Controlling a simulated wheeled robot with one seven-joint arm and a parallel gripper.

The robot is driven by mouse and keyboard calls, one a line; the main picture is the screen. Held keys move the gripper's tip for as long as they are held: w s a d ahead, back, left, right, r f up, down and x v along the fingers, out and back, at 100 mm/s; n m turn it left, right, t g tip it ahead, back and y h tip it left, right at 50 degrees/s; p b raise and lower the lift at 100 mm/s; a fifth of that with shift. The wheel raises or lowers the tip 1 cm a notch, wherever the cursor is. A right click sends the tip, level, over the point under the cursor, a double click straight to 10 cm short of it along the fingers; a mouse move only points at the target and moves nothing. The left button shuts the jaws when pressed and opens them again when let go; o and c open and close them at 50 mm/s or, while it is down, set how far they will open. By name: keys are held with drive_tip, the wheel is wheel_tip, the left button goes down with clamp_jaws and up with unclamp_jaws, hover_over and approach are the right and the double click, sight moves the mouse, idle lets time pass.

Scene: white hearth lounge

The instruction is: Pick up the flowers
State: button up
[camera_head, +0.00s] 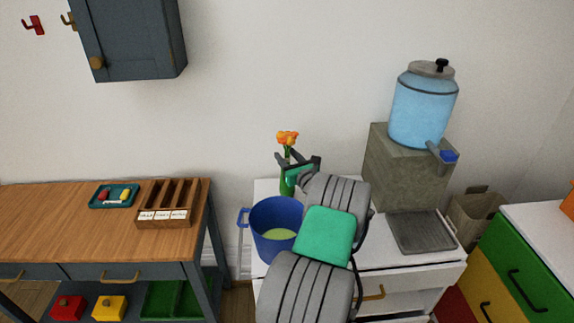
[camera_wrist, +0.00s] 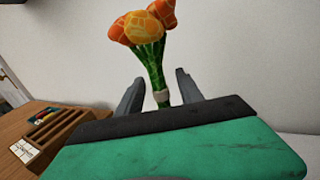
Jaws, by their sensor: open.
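The flowers (camera_head: 287,138) are a small bunch with orange heads and green stems, standing upright on the white cabinet behind the blue pot. A green vase or lower stem part (camera_head: 287,184) shows below them, partly hidden by my gripper. My gripper (camera_head: 288,160) is at the stems, reaching from the right. In the wrist view the flowers (camera_wrist: 146,25) rise ahead, tilted in the picture, with a pale band around the stems. The open fingers of my gripper (camera_wrist: 158,88) lie on either side of the stems, with gaps visible. Whether the stems are fully between the fingertips is unclear.
A blue pot (camera_head: 259,220) with greenish contents stands just in front of the flowers. A blue water dispenser (camera_head: 422,105) on a stone block (camera_head: 388,170) stands to the right. A wooden table (camera_head: 60,225) with a sorter box (camera_head: 165,218) is at left.

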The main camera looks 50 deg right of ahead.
clamp_jaws()
idle(0.3)
idle(0.3)
